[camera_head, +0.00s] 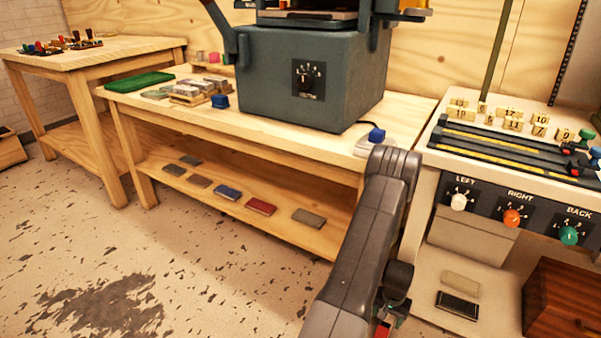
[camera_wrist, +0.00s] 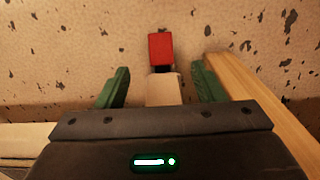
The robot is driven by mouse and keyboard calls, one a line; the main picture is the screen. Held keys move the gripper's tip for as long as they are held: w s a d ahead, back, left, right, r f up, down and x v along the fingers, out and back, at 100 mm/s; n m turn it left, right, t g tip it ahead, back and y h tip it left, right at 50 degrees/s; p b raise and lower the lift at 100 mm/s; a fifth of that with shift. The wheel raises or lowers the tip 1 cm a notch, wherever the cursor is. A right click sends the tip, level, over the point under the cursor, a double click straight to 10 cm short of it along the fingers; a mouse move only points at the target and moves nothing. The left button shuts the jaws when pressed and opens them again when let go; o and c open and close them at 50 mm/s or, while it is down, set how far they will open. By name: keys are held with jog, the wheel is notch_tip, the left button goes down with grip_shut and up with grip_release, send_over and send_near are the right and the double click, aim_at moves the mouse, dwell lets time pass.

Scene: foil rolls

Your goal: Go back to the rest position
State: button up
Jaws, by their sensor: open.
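My gripper (camera_wrist: 163,84) is open in the wrist view, its two green fingers spread apart. A pale block-like part (camera_wrist: 164,90) with a red block (camera_wrist: 160,47) beyond it shows between the fingers, with gaps on both sides. I cannot tell what these parts are or how far below they lie. The speckled floor (camera_wrist: 60,50) fills the background. In the head view my dark arm rises in front of the bench and bends down at its top. The gripper end is mostly hidden at the bottom edge. No foil roll can be made out clearly.
A wooden bench (camera_head: 285,147) carries a grey-green machine (camera_head: 270,80), a green tray (camera_head: 140,81) and small blocks. Coloured plates lie on its lower shelf (camera_head: 170,192). A control-panel table (camera_head: 480,190) and brown box (camera_head: 555,305) stand right. Floor (camera_head: 70,235) at left is clear.

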notch_tip(320, 180, up, 2)
jog(key=shift+r, duration=0.25)
jog(key=shift+p, duration=0.3)
